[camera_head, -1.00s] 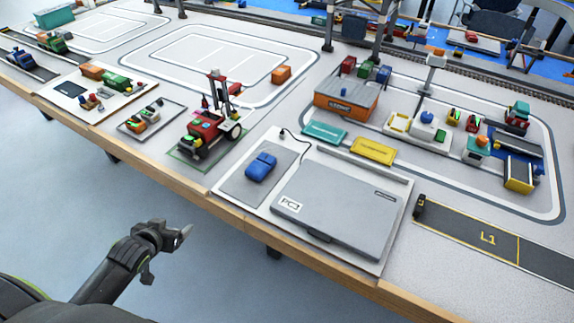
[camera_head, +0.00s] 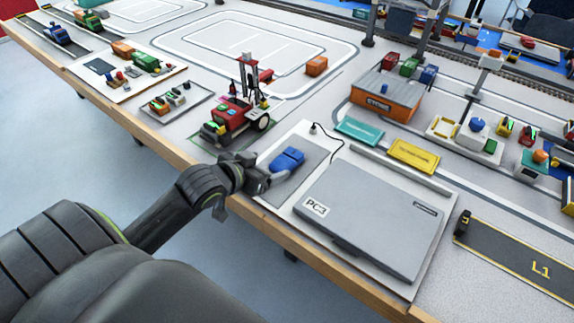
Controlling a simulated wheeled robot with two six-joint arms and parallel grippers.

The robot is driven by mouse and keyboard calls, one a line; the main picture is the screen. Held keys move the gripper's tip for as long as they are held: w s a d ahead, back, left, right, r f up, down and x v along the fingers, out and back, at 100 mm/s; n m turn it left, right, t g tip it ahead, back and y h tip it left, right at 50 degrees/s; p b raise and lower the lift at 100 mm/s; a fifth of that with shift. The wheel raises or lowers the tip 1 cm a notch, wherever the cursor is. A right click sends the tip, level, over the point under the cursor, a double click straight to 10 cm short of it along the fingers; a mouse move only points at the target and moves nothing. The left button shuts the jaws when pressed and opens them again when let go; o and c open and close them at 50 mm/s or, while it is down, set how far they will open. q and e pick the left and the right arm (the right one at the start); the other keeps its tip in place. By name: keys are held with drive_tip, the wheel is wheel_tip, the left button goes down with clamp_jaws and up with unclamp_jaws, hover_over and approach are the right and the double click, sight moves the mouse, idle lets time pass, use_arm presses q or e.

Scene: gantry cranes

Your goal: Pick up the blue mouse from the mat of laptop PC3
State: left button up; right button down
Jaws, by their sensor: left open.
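The blue mouse (camera_head: 287,159) lies on the grey mat (camera_head: 310,172) to the left of the closed grey laptop PC3 (camera_head: 367,214). My left gripper (camera_head: 253,195) is at the table's front edge, just to the front left of the mouse. It is open, and its far finger points toward the mouse. Whether that finger touches the mouse I cannot tell. Nothing shows between the fingers. My right gripper is not in view.
A red toy vehicle (camera_head: 232,119) with a mast stands just behind and left of my left gripper. A teal block (camera_head: 359,131) and a yellow block (camera_head: 413,155) lie behind the laptop. The table's wooden front edge (camera_head: 300,254) runs beneath my gripper.

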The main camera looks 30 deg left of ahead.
sight(285, 159)
use_arm(q)
drive_tip(key=x, duration=0.5)
drive_tip(key=shift+w+f, duration=0.15)
drive_tip(key=shift+w, duration=0.1)
drive_tip(key=shift+a+b+x, duration=0.15)
drive_tip(key=shift+b+x, duration=0.1)
drive_tip(key=shift+x, duration=1.05)
drive_tip(key=shift+a+b+x, duration=0.1)
drive_tip(key=shift+b+x, duration=0.15)
drive_tip(key=shift+x, duration=1.1)
drive_tip(key=shift+s+f, duration=0.15)
drive_tip(key=c, duration=1.1)
